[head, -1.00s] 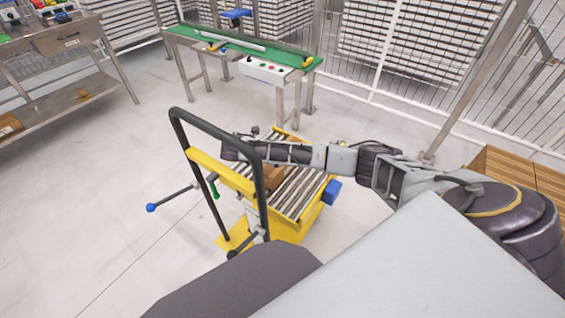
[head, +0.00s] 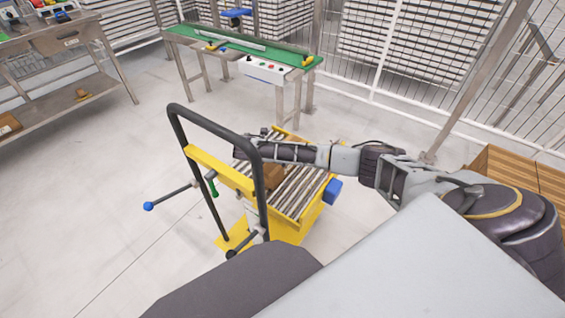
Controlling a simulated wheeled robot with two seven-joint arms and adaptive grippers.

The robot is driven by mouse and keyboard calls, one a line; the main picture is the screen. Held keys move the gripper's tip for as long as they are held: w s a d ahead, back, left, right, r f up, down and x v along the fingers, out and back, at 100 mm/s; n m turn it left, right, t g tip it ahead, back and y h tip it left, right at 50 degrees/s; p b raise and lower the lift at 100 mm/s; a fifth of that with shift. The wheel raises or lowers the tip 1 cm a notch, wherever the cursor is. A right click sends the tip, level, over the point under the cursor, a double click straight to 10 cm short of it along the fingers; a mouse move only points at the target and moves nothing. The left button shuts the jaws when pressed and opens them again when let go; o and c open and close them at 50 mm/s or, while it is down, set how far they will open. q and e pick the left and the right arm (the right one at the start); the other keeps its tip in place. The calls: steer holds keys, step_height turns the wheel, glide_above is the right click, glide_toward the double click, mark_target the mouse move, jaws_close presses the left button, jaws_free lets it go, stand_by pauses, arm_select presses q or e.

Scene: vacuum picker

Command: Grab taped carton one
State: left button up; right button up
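A small brown carton (head: 273,177) lies on the roller top of the yellow trolley (head: 287,229), partly hidden by my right arm and the black handle. I cannot make out tape on it. My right arm reaches in from the right, above the rollers. Its gripper (head: 243,149) is at the arm's left end, behind the trolley's black handle bar and above and left of the carton. Its fingers are too small and covered to tell open from shut. My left gripper is out of view.
The trolley's black handle frame (head: 178,128) stands tall at its left, with a blue-knobbed lever (head: 149,206) sticking out. A green-topped conveyor table (head: 240,48) stands behind. A metal workbench (head: 60,50) is at the upper left, wooden crates (head: 510,165) at the right. The left floor is clear.

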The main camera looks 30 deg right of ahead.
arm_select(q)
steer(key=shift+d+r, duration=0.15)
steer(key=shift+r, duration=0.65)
arm_select(e)
steer(key=shift+x, duration=1.05)
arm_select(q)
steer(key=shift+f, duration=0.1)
arm_select(e)
steer(key=shift+f, duration=0.1)
steer(key=shift+w+d+f+b, duration=0.1)
steer(key=shift+d+f+b, duration=0.25)
steer(key=shift+b, duration=0.15)
steer(key=b+x, duration=0.1)
steer(key=x, duration=0.2)
steer(key=shift+f, duration=0.2)
steer(key=shift+w+d+f+b, duration=0.1)
steer(key=shift+d+f+b, duration=0.15)
steer(key=shift+d+b, duration=0.05)
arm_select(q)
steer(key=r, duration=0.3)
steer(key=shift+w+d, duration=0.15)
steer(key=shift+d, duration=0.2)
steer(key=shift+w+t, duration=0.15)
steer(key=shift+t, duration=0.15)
arm_select(e)
steer(key=shift+c, duration=0.3)
